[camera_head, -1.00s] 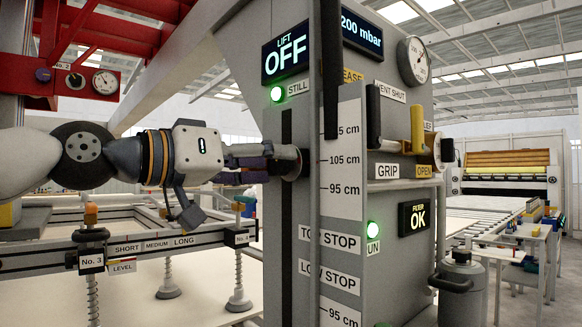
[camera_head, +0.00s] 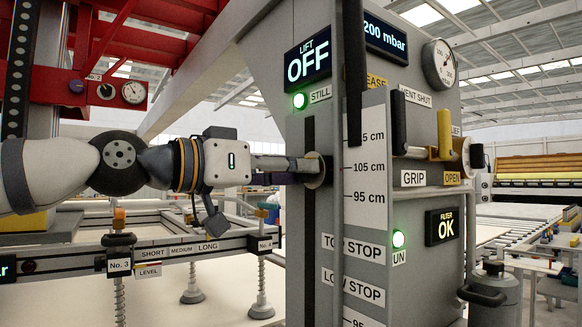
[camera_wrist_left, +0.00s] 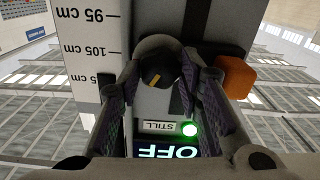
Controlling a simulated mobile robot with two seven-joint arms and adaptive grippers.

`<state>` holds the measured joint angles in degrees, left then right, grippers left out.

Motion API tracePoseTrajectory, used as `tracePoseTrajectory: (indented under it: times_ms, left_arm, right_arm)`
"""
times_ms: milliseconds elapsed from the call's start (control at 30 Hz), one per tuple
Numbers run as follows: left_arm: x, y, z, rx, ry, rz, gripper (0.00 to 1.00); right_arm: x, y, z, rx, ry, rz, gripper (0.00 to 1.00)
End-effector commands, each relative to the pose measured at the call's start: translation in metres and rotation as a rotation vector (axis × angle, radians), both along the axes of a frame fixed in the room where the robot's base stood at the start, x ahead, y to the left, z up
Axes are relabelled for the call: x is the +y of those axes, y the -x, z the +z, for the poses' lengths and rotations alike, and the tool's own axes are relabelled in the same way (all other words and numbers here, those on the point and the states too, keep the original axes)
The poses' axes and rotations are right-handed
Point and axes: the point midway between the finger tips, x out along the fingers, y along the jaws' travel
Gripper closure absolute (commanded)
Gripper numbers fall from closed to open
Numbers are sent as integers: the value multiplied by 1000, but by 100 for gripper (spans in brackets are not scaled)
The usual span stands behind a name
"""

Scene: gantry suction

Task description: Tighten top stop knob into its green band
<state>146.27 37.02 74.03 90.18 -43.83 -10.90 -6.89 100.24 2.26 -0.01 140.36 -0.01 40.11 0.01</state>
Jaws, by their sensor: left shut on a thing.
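The top stop knob (camera_wrist_left: 158,76) is dark and round with a yellow-orange mark on its face, seen in the left wrist view. My left gripper (camera_wrist_left: 160,68) is shut on it, with a finger on each side. In the head view my left gripper (camera_head: 306,171) reaches in from the left to the knob at the dark vertical slot (camera_head: 309,235) of the grey column. The fingers largely hide the knob there. I cannot make out a green band in either view. My right gripper is not in view.
A height scale (camera_head: 364,180) runs beside the slot, with TOP STOP (camera_head: 349,248) and LOW STOP (camera_head: 352,286) labels below. The LIFT display (camera_head: 308,61) reads OFF. A grip lever (camera_head: 445,135) stands at right. A rail frame with suction cups (camera_head: 190,290) lies below my arm.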

Motion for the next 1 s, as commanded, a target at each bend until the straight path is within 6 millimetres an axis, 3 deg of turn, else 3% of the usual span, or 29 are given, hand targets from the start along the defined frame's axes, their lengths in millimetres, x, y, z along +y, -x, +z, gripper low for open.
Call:
tracePoseTrajectory:
  times_ms: [200,500,533,600,867,1000]
  left_arm:
    - [-1,0,-1,-185,-135,-1,96]
    - [-1,0,-1,-200,-147,-1,96]
    - [-1,0,-1,-200,-147,-1,61]
    - [-1,0,-1,-199,-146,-1,47]
    - [0,0,0,-198,-146,0,47]
    - [15,10,0,-199,-144,2,47]
  right_arm:
    - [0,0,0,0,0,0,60]
    - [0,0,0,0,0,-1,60]
    - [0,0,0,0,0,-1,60]
    - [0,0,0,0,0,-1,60]
    - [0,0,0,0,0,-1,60]
    - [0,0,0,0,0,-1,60]
